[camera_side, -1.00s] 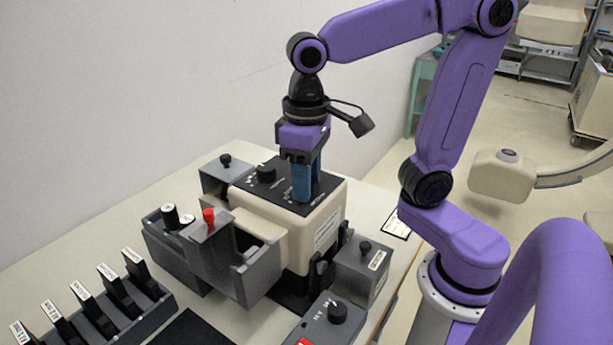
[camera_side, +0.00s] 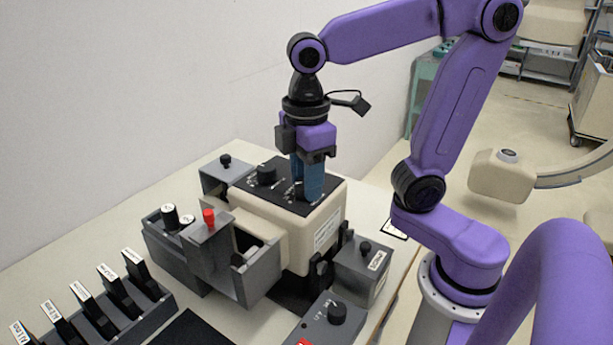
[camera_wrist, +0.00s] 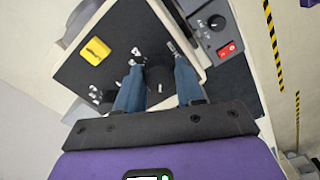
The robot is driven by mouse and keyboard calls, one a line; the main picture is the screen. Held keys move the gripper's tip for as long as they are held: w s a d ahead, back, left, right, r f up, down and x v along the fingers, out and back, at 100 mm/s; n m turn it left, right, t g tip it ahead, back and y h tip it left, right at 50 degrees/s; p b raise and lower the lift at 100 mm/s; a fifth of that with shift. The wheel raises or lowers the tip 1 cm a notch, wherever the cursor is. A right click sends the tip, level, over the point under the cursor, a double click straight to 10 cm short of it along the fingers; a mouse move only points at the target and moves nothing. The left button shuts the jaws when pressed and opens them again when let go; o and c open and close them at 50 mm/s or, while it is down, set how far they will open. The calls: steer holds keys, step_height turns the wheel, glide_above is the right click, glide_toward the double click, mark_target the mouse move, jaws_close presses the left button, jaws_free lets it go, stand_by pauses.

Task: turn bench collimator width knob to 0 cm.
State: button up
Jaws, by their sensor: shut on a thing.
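The bench collimator is a beige box (camera_side: 323,222) with a black top panel (camera_side: 285,202) bearing white markings. My gripper (camera_side: 309,198) points straight down at the right part of that panel. Its two blue fingers are closed around a black knob, which shows between them in the wrist view (camera_wrist: 158,76). In the side view the fingers hide most of this knob. White marks sit around it, partly covered, and I cannot read its setting. A second black knob (camera_side: 266,174) stands free on the panel, to the left in the side view.
A red-topped post (camera_side: 209,217) rises from the grey holder in front. Small grey boxes with knobs (camera_side: 365,246) and (camera_side: 337,312) stand at the right and front. A rack of labelled black slides (camera_side: 118,291) is at left. A yellow square piece (camera_wrist: 95,50) shows on the panel.

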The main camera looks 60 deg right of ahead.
steer(key=n, duration=0.4)
steer(key=shift+r+n, duration=0.1)
steer(key=shift+n, duration=0.2)
steer(key=shift+w, duration=0.1)
stand_by(0.4)
steer(key=o, duration=1)
steer(key=shift+o, duration=0.2)
steer(key=shift+r, duration=0.1)
step_height(320, 180, up, 17)
